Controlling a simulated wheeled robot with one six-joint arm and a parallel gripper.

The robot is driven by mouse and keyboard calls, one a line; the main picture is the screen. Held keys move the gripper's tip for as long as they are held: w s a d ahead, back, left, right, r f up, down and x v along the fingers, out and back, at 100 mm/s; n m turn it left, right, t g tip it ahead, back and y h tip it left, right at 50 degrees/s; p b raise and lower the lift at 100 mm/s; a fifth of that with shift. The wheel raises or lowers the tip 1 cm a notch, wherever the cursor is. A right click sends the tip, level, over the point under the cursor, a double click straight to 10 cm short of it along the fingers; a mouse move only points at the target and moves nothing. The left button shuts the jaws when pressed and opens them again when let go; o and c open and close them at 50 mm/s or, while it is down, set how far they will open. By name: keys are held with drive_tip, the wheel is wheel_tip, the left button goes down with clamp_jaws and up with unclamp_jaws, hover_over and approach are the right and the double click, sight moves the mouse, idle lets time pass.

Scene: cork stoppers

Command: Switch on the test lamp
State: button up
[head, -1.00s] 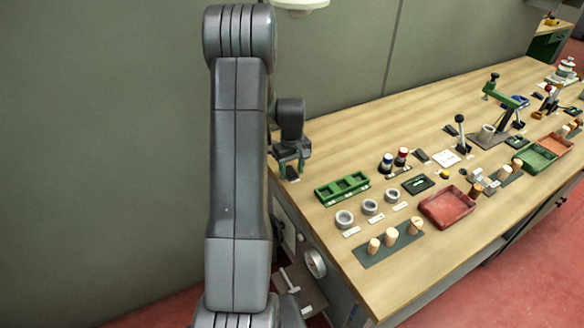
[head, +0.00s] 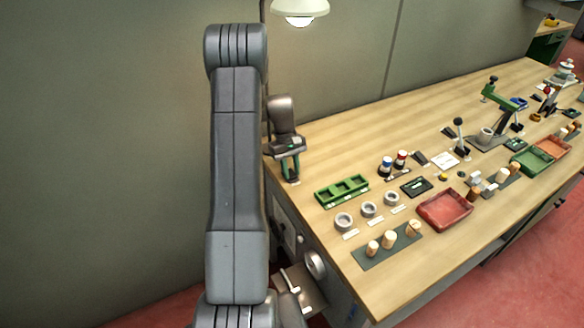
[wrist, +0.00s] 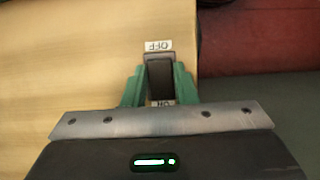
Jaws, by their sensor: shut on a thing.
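The test lamp (head: 300,10) hangs at the top of the head view, with a pale shade and a bright white glow at its underside. Its switch (wrist: 160,82) is a dark rocker in the wrist view, with an OFF label (wrist: 158,45) at its upper end. A second label at its lower end is partly covered by my gripper. My gripper (head: 291,170) is at the bench's left end. Its green fingers in the wrist view (wrist: 160,70) sit on both sides of the rocker, shut on it. In the head view the switch is mostly hidden.
A green compartment tray (head: 342,190), several grey rings (head: 369,209) and a red tray (head: 445,210) stand right of my gripper. Corks (head: 389,239) stand on a dark mat in front. The bench (head: 345,140) behind the green tray is bare.

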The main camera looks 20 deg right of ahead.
sight(291, 173)
drive_tip(key=shift+w+g, duration=0.2)
drive_tip(key=shift+g, duration=0.4)
drive_tip(key=o, duration=1)
drive_tip(key=shift+r, duration=0.15)
wheel_tip(291, 173, up, 10)
drive_tip(key=shift+f+b, duration=0.1)
drive_tip(key=shift+b, duration=0.85)
